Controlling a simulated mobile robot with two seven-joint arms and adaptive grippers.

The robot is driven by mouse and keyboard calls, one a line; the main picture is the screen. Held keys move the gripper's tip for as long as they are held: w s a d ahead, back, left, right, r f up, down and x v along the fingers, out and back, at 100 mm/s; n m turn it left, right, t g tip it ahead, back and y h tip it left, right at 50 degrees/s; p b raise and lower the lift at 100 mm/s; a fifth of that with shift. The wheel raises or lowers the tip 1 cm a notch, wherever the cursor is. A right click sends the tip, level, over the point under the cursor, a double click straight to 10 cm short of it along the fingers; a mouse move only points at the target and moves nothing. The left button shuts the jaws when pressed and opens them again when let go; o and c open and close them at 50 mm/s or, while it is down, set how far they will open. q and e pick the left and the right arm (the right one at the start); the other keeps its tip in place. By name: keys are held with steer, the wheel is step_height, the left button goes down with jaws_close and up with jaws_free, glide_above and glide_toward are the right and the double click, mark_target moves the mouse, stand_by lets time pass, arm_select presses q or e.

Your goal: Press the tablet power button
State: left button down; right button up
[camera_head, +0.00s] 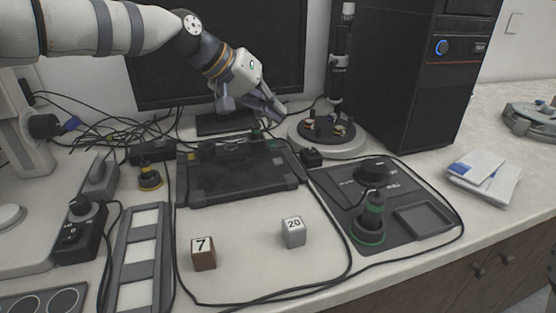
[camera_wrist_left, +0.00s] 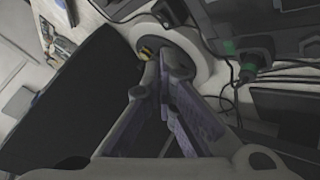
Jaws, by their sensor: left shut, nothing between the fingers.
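The tablet appears to be the dark flat slab (camera_head: 240,175) lying on the bench in the middle of the head view, with raised dark parts along its far edge. I cannot make out its power button. My left gripper (camera_head: 277,112) is shut and empty. It hangs above and behind the tablet's far right corner, in front of the monitor and apart from the tablet. Its fingers also show in the left wrist view (camera_wrist_left: 164,65). My right gripper is not in view.
A round white stand (camera_head: 340,149) is right of the gripper, before a black computer tower (camera_head: 405,75). The monitor (camera_head: 160,75) stands behind. A control panel (camera_head: 335,184) lies right. Numbered cubes 7 (camera_head: 204,260) and 20 (camera_head: 293,238) sit in front. Cables cross the bench.

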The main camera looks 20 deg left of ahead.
arm_select(q)
steer(key=b, duration=0.1)
glide_above(275, 159)
step_height(275, 159, down, 6)
steer(key=shift+r, duration=0.1)
steer(key=shift+f, duration=1.05)
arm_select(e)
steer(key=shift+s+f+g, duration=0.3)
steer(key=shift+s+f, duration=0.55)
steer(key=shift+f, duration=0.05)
arm_select(q)
steer(key=shift+f, duration=0.1)
steer(key=shift+f, duration=0.35)
steer(key=shift+f, duration=0.4)
steer(key=shift+r, duration=0.8)
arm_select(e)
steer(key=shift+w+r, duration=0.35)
arm_select(q)
steer(key=shift+r, duration=0.1)
